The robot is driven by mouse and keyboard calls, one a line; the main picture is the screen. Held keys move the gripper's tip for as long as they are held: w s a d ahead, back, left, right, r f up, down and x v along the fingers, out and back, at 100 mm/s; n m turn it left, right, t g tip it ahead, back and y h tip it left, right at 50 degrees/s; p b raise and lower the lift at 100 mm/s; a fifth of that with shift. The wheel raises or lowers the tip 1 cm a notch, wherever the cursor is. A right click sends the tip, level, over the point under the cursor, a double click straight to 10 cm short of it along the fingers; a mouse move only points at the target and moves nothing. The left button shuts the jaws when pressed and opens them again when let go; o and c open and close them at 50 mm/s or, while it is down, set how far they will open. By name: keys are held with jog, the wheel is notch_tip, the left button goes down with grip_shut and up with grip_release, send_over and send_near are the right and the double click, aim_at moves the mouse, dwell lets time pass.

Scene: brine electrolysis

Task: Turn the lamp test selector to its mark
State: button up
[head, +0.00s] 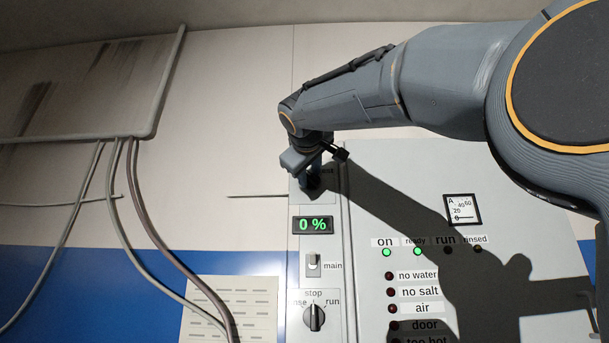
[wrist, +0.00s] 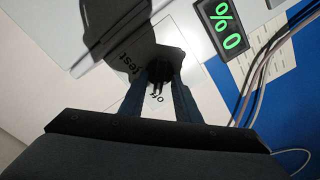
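The lamp test selector (wrist: 159,70) is a dark knob on a light panel, with the labels "test" and "off" beside it in the wrist view. My gripper (wrist: 158,82) reaches down to it with one finger on either side. The fingers stand apart, with a gap showing around the narrow grip of the knob, so it looks open. The "off" label shows between the fingers, and the grip lies toward that label. In the head view my gripper (head: 312,182) is at the top of the narrow panel and hides most of the selector.
Below the selector are a green "0 %" display (head: 313,225), a main switch (head: 313,263) and a stop/run selector (head: 314,317). To the right is a lamp panel (head: 400,210) with a gauge (head: 462,210). Pipes (head: 140,200) run down the wall at left.

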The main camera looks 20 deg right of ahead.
jog(key=b+v, duration=0.2)
jog(key=v, duration=0.5)
jog(key=shift+s+b, duration=0.15)
jog(key=shift+b, duration=0.15)
jog(key=shift+r, duration=0.1)
